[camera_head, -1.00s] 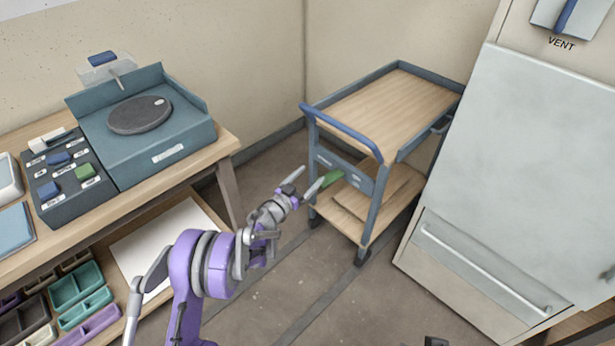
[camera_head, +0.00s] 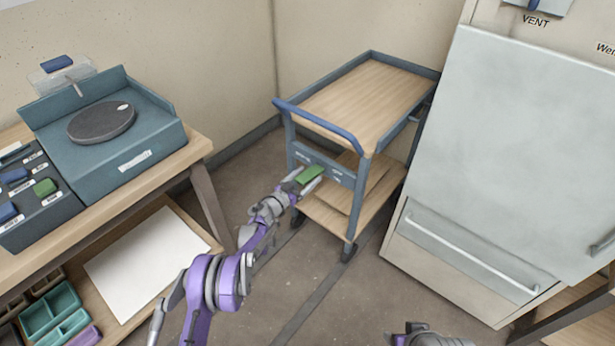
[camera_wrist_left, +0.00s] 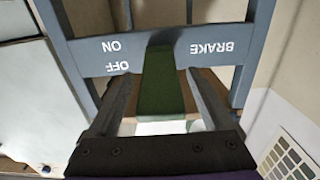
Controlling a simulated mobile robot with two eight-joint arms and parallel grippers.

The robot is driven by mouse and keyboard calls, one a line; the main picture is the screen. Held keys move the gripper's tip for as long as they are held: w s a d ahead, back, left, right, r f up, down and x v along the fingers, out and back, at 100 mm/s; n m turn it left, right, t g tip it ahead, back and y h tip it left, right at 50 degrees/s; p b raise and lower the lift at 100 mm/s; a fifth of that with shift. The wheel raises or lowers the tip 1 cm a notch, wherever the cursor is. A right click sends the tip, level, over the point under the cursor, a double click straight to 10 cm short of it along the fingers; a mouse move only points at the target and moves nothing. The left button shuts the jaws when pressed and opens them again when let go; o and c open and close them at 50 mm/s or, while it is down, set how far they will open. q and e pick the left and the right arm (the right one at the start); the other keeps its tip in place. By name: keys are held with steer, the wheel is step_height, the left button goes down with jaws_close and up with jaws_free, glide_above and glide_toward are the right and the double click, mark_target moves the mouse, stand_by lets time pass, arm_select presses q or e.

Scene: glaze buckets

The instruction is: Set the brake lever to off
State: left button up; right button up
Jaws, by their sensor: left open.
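The green brake lever (camera_head: 311,173) sticks out from the blue-grey front panel of the cart (camera_head: 352,181). In the left wrist view the lever (camera_wrist_left: 160,82) is seen close up, against a panel with ON, OFF and BRAKE in upside-down white letters. I cannot tell which setting it is at. My left gripper (camera_head: 299,180) is at the lever. In the left wrist view its open fingers (camera_wrist_left: 157,85) stand on either side of the lever, with gaps showing. Part of my right arm shows at the bottom edge of the head view; its fingers are not seen.
The cart's blue handle (camera_head: 318,124) runs above the panel. A workbench (camera_head: 196,150) with a teal wheel unit (camera_head: 150,140) stands at left. A large pale cabinet (camera_head: 530,150) stands close at right. Open floor lies in front of the cart.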

arm_select(q)
steer(key=shift+w+d, duration=0.2)
steer(key=shift+w, duration=0.05)
jaws_close()
stand_by(0.3)
